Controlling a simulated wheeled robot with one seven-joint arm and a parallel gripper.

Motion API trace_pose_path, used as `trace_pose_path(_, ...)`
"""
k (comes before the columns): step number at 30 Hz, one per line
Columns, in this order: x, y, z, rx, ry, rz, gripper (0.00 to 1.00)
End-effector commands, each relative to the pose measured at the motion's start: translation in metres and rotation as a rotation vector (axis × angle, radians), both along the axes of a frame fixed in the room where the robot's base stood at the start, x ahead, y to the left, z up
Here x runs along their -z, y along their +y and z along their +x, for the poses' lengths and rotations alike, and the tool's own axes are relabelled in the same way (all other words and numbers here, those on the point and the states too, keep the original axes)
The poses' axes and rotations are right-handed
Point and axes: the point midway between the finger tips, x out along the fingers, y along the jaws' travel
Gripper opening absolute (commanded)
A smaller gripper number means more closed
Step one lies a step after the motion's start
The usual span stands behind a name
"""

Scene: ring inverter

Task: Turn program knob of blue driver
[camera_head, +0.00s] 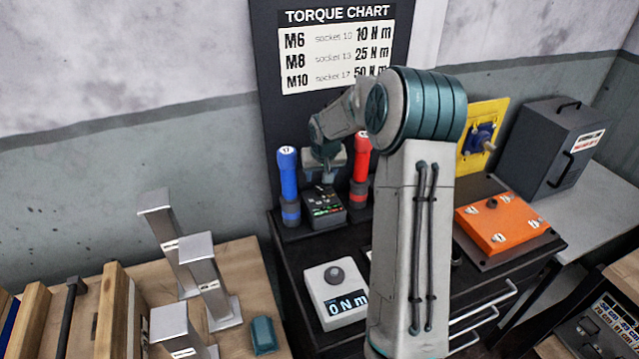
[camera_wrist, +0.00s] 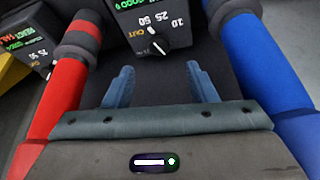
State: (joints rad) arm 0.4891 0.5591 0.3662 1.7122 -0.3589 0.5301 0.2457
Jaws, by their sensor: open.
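The blue driver (camera_head: 289,185) stands upright in a holder on the dark bench, left of my arm in the head view. It fills the right side of the wrist view (camera_wrist: 262,65). Beside it is a black program box (camera_head: 323,205), with a small dark knob (camera_wrist: 160,46) on its face. Numbers 10, 25 and 50 and the word OUT surround the knob, upside down in the wrist view. A white mark shows at its upper left. My gripper (camera_wrist: 160,88) is open and empty, its fingers short of the knob and apart from it.
The red driver (camera_wrist: 68,85) stands on the box's other side, close to my gripper. A torque meter (camera_head: 335,292) reading 0 N m sits in front. An orange block (camera_head: 505,228) lies at the right.

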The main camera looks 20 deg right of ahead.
Motion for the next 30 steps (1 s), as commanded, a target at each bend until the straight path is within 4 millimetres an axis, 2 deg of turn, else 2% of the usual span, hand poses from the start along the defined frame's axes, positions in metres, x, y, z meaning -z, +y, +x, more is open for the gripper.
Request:
trace_pose_path(6, 0.035, -0.002, 0.015, 0.000, 0.002, 0.001, 0.52)
trace_pose_path(12, 0.057, -0.005, 0.024, 0.001, 0.000, 0.000, 0.52)
trace_pose_path(18, 0.067, -0.005, 0.027, 0.000, 0.000, -0.001, 0.52)
trace_pose_path(26, 0.068, -0.005, 0.028, 0.000, -0.001, -0.001, 0.52)
trace_pose_path(29, 0.068, -0.005, 0.028, 0.000, -0.001, -0.001, 0.27)
trace_pose_path(30, 0.068, -0.005, 0.028, 0.000, -0.001, -0.001, 0.16)
